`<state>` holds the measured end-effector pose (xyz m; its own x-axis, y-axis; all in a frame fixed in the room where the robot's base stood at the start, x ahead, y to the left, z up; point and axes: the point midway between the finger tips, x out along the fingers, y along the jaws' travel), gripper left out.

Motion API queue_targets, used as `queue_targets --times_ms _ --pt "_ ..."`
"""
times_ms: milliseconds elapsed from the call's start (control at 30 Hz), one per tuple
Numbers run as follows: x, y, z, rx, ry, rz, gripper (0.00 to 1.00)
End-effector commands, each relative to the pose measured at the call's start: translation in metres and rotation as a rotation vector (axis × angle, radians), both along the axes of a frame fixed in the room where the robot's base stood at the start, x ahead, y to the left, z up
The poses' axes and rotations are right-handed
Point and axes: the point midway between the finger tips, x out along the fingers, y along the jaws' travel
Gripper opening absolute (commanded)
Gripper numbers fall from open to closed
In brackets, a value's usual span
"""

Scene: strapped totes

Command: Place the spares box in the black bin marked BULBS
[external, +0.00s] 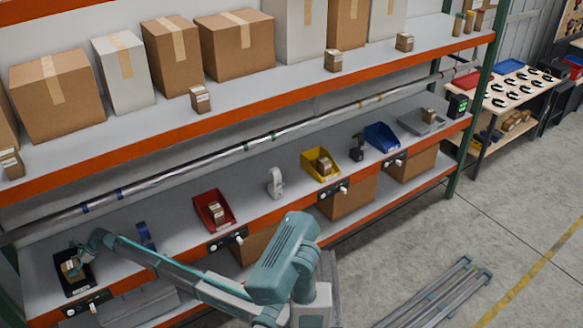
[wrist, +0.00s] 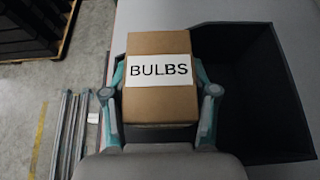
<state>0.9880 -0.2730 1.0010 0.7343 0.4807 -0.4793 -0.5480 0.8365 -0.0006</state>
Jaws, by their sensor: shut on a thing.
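My gripper (wrist: 160,92) is shut on a brown cardboard box (wrist: 158,108), one finger on each side. The box carries a white label that reads BULBS. In the external view the box (external: 70,268) and my gripper (external: 79,256) are at the black bin (external: 86,287), at the left end of the lower shelf. In the wrist view the black bin (wrist: 262,100) is behind and right of the box, and its visible inside looks empty. The box covers the bin's left part. I cannot tell whether the box touches the bin floor. Any marking on the bin is not readable.
On the lower shelf are a blue item (external: 145,236), a red bin (external: 229,205), a white item (external: 275,183), a yellow bin (external: 333,165) and a blue bin (external: 382,136). Large cartons (external: 236,45) fill the shelf above. A pipe (external: 160,182) runs behind the bins.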

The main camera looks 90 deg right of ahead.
Motion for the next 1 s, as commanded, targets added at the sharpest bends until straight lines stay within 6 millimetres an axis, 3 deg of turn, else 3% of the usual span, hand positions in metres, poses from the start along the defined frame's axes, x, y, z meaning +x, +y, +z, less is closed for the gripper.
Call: queue_targets --times_ms 167,533,567,667,700,1000 --pt "0.0 0.0 -0.019 0.002 0.0 -0.001 0.17" --pt "0.0 0.0 -0.024 0.001 0.0 0.0 0.16" --pt "0.0 0.0 -0.024 0.001 0.0 0.0 0.63" --pt "0.0 0.0 -0.023 0.001 0.0 0.0 0.8" --pt "0.0 0.0 -0.023 0.001 0.0 0.0 0.84" --pt "0.0 0.0 -0.023 0.001 0.0 0.0 0.84"
